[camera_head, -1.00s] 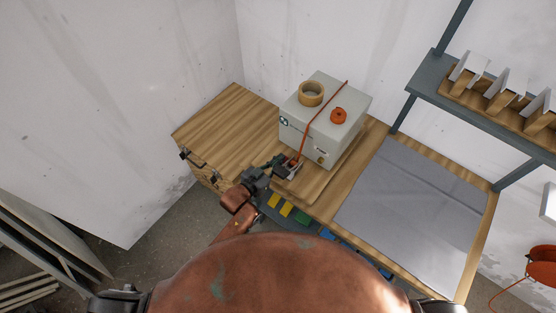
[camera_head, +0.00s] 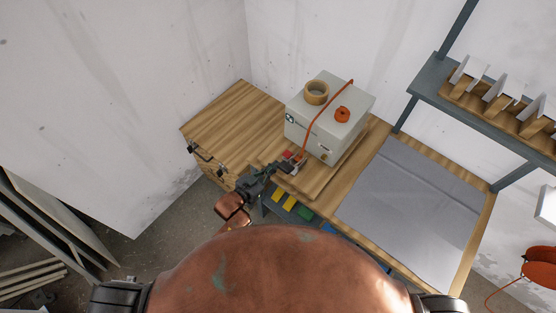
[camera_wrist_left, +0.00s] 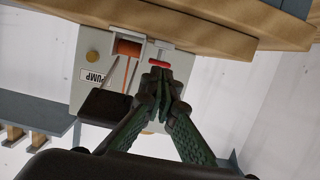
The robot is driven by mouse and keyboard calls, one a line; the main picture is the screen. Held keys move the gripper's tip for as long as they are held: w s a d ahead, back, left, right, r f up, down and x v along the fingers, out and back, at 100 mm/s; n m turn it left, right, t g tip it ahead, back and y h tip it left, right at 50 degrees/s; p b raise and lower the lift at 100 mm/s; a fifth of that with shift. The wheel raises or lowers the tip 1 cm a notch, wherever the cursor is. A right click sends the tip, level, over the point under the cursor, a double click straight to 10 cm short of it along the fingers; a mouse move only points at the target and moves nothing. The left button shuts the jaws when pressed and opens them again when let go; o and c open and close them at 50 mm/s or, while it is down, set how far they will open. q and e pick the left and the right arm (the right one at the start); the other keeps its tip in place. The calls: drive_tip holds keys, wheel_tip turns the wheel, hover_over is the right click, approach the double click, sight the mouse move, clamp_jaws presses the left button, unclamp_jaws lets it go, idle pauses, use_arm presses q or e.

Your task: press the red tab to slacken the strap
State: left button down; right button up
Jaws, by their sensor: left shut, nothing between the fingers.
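A pale box-shaped pump unit (camera_head: 310,138) stands on a wooden board on the bench, with an orange strap (camera_head: 322,113) running over its top and down its front. The strap ends at a small metal buckle by the box's lower front, where the red tab (camera_head: 288,154) shows. In the left wrist view, the red tab (camera_wrist_left: 158,61) lies right at my fingertips, beside an orange roller (camera_wrist_left: 128,48); I cannot tell whether they touch. My left gripper (camera_head: 288,166) is shut and empty at the buckle; it also shows in the wrist view (camera_wrist_left: 158,70). My right gripper is out of view.
A tape roll (camera_head: 317,93) and an orange knob-like piece (camera_head: 342,114) sit on the box. A grey mat (camera_head: 410,210) covers the right of the bench. The wooden top (camera_head: 230,120) left of the box is clear. A shelf (camera_head: 430,85) stands at the right.

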use_arm(q)
drive_tip(key=v, duration=0.1)
drive_tip(key=p+v, duration=0.1)
drive_tip(key=v, duration=0.1)
drive_tip(key=shift+s+r, duration=0.15)
drive_tip(key=shift+r, duration=0.25)
use_arm(e)
drive_tip(key=shift+s+r, duration=0.25)
drive_tip(key=shift+r, duration=0.25)
drive_tip(key=shift+s+r, duration=0.25)
drive_tip(key=shift+r, duration=0.25)
use_arm(q)
drive_tip(key=shift+a, duration=0.1)
